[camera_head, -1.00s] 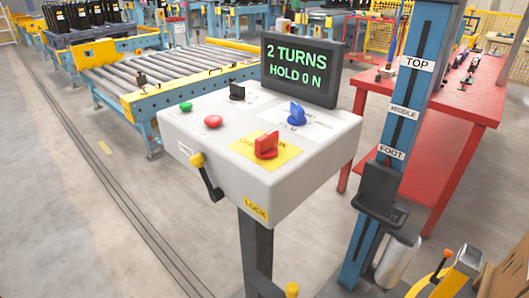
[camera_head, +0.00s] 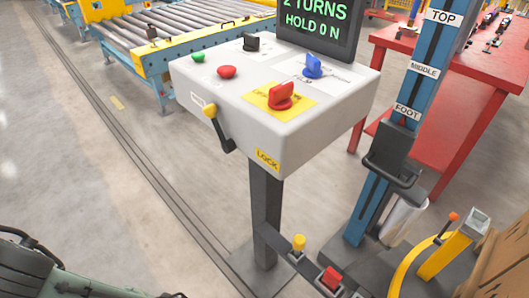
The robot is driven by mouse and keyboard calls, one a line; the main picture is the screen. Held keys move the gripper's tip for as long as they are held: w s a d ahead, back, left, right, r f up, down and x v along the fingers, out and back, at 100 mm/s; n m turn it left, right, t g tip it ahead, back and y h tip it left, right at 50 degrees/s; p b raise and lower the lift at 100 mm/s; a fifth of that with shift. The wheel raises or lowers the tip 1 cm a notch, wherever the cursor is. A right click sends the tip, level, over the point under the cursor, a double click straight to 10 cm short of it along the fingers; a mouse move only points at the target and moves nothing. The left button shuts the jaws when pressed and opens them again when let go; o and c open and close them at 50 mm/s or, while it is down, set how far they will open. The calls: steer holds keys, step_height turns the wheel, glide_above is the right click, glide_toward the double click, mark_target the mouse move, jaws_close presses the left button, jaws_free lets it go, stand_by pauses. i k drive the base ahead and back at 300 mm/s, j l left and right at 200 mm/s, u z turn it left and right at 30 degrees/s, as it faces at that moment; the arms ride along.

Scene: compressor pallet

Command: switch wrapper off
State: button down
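The wrapper's control box (camera_head: 230,97) is a white slanted panel on a dark post. A red rotary switch (camera_head: 281,97) sits on a yellow plate (camera_head: 262,95) at the panel's front right; the plate's lettering is too small to read surely. A blue knob (camera_head: 313,66), a black knob (camera_head: 252,42), a green button (camera_head: 198,57) and a red button (camera_head: 227,72) are also on the panel. The display (camera_head: 318,22) reads "2 TURNS HOLD 0 N".
A blue mast (camera_head: 400,100) labelled TOP, MIDDLE and FOOT stands right of the box. Yellow (camera_head: 299,243) and red (camera_head: 331,277) parts sit low by the post. A red table (camera_head: 480,75) and a roller conveyor (camera_head: 190,30) stand behind. Floor left of the box is clear.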

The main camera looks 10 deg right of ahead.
mark_target(279, 98)
steer(key=j+z, duration=0.1)
steer(key=z, duration=0.35)
steer(key=i+j+z, duration=0.1)
steer(key=z, duration=0.4)
steer(key=j+z, duration=0.35)
steer(key=j, duration=0.2)
steer(key=k+j+z, duration=0.1)
steer(key=j+z, duration=0.25)
steer(key=j, duration=0.6)
steer(key=k+j+z, duration=0.1)
steer(key=j, duration=0.3)
steer(key=k+j, duration=0.1)
steer(key=j, duration=0.3)
steer(key=k+l+u, duration=0.1)
steer(key=k+u, duration=0.4)
